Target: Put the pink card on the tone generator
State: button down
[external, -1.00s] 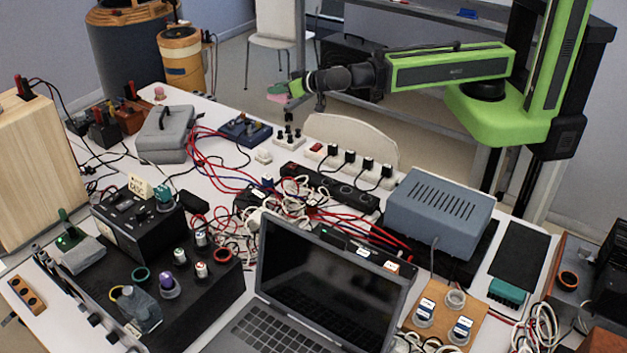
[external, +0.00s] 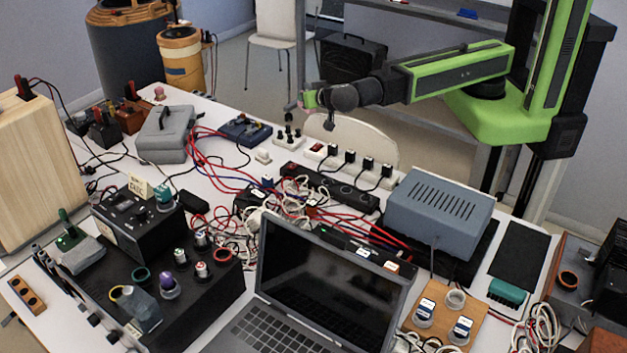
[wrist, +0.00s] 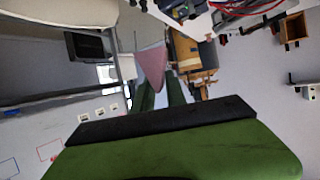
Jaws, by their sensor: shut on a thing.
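My gripper (external: 309,98) is raised beyond the far edge of the table, with its green fingers pointing left. In the wrist view the pink card (wrist: 152,66) sticks out from between the fingertips (wrist: 160,92), and the gripper is shut on it. The card is almost hidden in the external view. No unit is clearly readable as the tone generator. A blue-grey vented box (external: 440,212) stands at the table's right, and a black metered instrument (external: 130,222) stands at the left. I cannot tell which one it is.
An open laptop (external: 325,285) stands at the front middle. Tangled red and white cables (external: 290,205) cover the middle of the table. A power strip (external: 330,187) and small adapters lie near the far edge, below my gripper. A white chair (external: 355,140) stands behind the table.

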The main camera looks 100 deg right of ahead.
jog(key=s+a+r+n+t+y+p, duration=0.15)
jog(key=s+a, duration=0.45)
jog(key=a, duration=0.8)
jog(key=s+a+n+t+y, duration=0.1)
jog(key=s+a+n+t, duration=0.1)
jog(key=s+a, duration=0.8)
jog(key=s+a+r+n+t+y, duration=0.1)
jog(key=s+a+n+t, duration=0.15)
jog(key=a, duration=1.45)
jog(key=shift+g, duration=0.3)
notch_tip(320, 180, down, 7)
jog(key=b, duration=0.6)
jog(key=shift+s+d+f+b, duration=0.1)
jog(key=shift+d+f+b, duration=0.05)
jog(key=shift+b, duration=0.25)
jog(key=shift+f+b, duration=0.45)
jog(key=c, duration=1.3)
grip_release()
